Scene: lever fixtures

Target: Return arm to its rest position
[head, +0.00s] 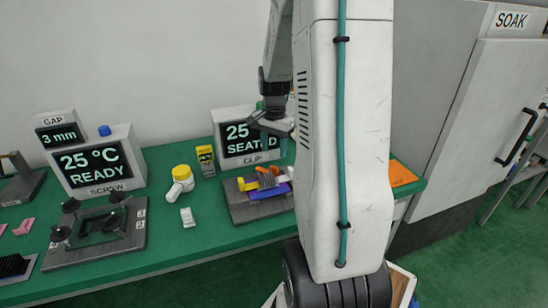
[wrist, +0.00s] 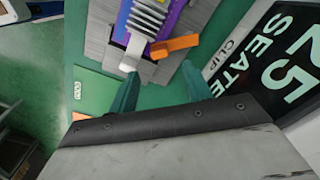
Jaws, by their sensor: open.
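My gripper (head: 270,128) hangs above the clip fixture (head: 243,213) in the head view, partly hidden by my own white arm link. In the wrist view its two green fingers (wrist: 160,92) are spread apart with nothing between them. The orange lever (wrist: 175,46) lies just beyond the fingertips in that view, apart from them. Beside it are a ribbed grey part and a purple block (wrist: 172,18). The lever (head: 268,180) also shows in the head view over the purple block. The clip display (head: 248,137) reads 25 and SEATED.
The screw display (head: 92,165) reads 25 °C READY, with a gap box (head: 60,130) showing 3 mm. A four-knob fixture (head: 98,230), a yellow-capped white bottle (head: 181,181) and a yellow meter (head: 205,160) stand on the green bench (head: 190,245). The SOAK cabinet (head: 470,130) is at right.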

